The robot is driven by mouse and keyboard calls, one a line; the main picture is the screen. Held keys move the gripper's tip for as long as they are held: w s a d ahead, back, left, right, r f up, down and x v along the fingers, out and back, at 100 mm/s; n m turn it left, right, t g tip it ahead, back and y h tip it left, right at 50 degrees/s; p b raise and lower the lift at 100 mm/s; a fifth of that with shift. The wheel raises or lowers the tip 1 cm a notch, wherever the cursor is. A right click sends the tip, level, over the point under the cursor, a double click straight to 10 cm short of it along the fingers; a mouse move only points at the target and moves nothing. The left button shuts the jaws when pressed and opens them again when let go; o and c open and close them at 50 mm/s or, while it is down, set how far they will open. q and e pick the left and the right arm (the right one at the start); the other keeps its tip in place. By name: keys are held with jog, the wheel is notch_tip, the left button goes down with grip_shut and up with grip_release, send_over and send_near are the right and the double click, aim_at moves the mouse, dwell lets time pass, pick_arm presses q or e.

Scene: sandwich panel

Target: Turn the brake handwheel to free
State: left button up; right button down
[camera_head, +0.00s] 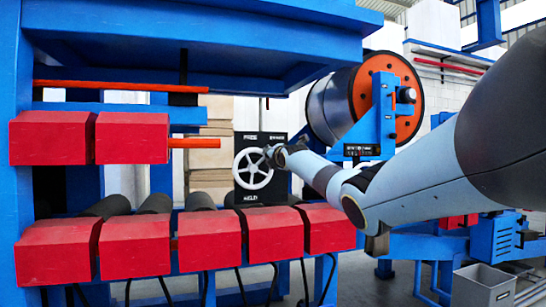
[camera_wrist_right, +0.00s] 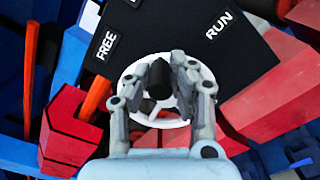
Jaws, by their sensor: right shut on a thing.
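The white spoked brake handwheel (camera_head: 251,181) is mounted on a black panel (camera_head: 247,205) beyond the red blocks in the head view. In the right wrist view the wheel (camera_wrist_right: 150,122) lies partly behind my fingers, with the labels FREE (camera_wrist_right: 105,46) and RUN (camera_wrist_right: 219,26) on the panel. My right gripper (camera_head: 270,154) is at the wheel's upper right rim, shut on a dark handle (camera_wrist_right: 160,80) between its fingers. The gripper hides part of the rim. My left gripper is out of view.
A blue press frame with red blocks (camera_head: 136,247) fills the left and front. A large orange-flanged reel (camera_head: 395,75) on a blue stand is behind my right arm. A grey bin (camera_head: 484,288) stands at the lower right.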

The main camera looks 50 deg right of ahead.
aim_at(254, 150)
jog(key=n+p, duration=0.1)
jog(key=w+a+r+n+p, duration=0.1)
jog(key=n+p, duration=0.1)
jog(key=a+n+p, duration=0.1)
jog(key=n+p, duration=0.1)
jog(key=shift+w+a+r, duration=0.2)
jog(key=shift+a+r, duration=0.05)
jog(key=shift+r, duration=0.1)
jog(key=shift+w+a+f+n+p, duration=0.15)
jog(key=shift+a+n+p, duration=0.1)
jog(key=shift+n+p, duration=0.3)
jog(key=shift+w+a+r+n+p, duration=0.15)
jog(key=shift+a+n+p, duration=0.1)
jog(key=shift+n+p, duration=0.3)
jog(key=shift+w+a+f+n, duration=0.25)
jog(key=shift+a+n, duration=0.15)
jog(key=shift+n, duration=0.3)
jog(key=shift+f, duration=0.1)
jog(key=c, duration=1.4)
grip_release()
jog(key=shift+s, duration=0.1)
jog(key=shift+o, duration=1.2)
jog(key=shift+a+r, duration=0.1)
jog(key=shift+r, duration=0.2)
